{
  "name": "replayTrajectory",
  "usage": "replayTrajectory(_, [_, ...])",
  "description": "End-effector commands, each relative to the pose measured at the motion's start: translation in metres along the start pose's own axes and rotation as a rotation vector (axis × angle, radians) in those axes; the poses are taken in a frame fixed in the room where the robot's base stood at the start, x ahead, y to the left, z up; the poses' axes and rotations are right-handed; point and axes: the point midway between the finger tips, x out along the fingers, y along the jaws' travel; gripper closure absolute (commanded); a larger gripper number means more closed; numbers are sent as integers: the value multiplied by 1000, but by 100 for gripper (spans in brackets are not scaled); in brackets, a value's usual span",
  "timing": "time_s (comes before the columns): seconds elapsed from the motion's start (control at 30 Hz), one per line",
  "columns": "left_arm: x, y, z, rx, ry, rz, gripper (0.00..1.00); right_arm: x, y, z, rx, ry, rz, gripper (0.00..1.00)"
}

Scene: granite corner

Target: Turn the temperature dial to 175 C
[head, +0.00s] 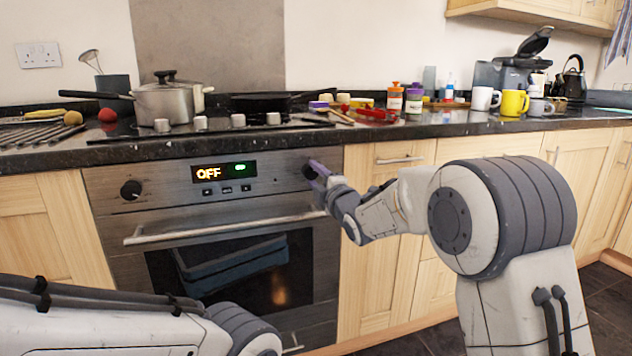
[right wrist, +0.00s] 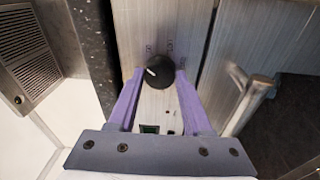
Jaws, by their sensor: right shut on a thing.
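The oven front has a display (head: 223,171) that reads OFF in orange, with a green mark beside it. A black dial (right wrist: 154,71) at the right end of the panel sits between the purple fingers of my right gripper (right wrist: 159,74). The gripper is shut on this dial. The dial's white pointer mark tilts to the upper left in the right wrist view. In the head view my right gripper (head: 314,169) hides most of the dial. A second black dial (head: 131,190) is at the left end of the panel, untouched. My left gripper is out of view.
The oven handle (head: 225,229) runs below the panel, close to my right gripper. A pot (head: 165,103) and a dark pan (head: 262,102) stand on the hob above. Jars, a yellow mug (head: 514,103) and other items stand on the dark counter to the right.

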Motion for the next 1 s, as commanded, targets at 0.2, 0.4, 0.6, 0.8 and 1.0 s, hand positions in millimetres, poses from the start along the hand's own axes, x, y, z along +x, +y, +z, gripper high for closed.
replayTrajectory(0.2, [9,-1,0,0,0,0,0,0,-2,0,207,-15,20,100])
replayTrajectory(0.4, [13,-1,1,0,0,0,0,0,-2,0,397,-28,38,100])
replayTrajectory(0.6, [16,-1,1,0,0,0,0,0,-2,0,585,-40,56,100])
replayTrajectory(0.8, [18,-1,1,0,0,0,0,0,-2,-1,774,-52,75,100])
replayTrajectory(1.0, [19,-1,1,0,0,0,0,0,-2,-2,962,-64,93,100])
